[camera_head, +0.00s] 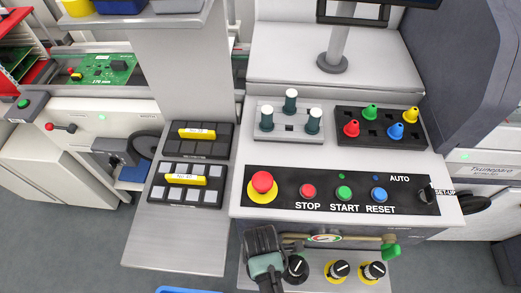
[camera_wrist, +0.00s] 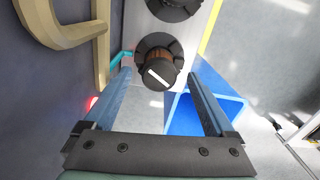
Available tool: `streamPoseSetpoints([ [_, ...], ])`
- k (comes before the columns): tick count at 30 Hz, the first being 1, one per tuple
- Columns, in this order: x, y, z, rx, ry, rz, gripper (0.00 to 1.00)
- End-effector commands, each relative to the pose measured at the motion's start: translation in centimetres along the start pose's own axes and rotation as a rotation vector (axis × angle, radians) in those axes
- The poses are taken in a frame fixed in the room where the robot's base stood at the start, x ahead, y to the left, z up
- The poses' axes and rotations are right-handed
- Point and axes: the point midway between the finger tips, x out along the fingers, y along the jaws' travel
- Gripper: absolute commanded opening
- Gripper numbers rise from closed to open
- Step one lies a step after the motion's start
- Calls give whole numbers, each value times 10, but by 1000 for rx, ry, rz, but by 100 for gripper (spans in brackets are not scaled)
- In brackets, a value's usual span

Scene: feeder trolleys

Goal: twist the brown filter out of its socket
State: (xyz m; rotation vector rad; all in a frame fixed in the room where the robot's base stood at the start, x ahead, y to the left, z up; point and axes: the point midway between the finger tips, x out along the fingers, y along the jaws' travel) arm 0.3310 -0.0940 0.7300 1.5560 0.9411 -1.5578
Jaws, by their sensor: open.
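The brown filter (camera_wrist: 159,59) shows in the wrist view as a short brown body with a black cap marked by a white bar. Its base sits in a round black socket (camera_wrist: 157,42) on a pale panel. My gripper (camera_wrist: 159,74) is open, one finger on each side of the cap in the picture; neither finger appears to touch it, and how deep they reach is hard to tell. In the head view my gripper (camera_head: 265,262) is at the console's lower front, beside a black knob (camera_head: 297,267). I cannot tell whether that knob is the filter.
A tan pipe (camera_wrist: 97,42) runs close on the left in the wrist view. A second black fitting (camera_wrist: 173,8) is above the filter, and a blue bin (camera_wrist: 222,108) is at lower right. In the head view, two yellow-ringed knobs (camera_head: 339,270) (camera_head: 374,271) stand farther right.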

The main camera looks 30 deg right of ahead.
Motion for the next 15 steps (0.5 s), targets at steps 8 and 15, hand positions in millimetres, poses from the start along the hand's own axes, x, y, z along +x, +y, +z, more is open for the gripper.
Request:
streamPoseSetpoints([
  [8,36,0,0,0,0,0,90],
  [15,41,0,0,0,0,2,90],
])
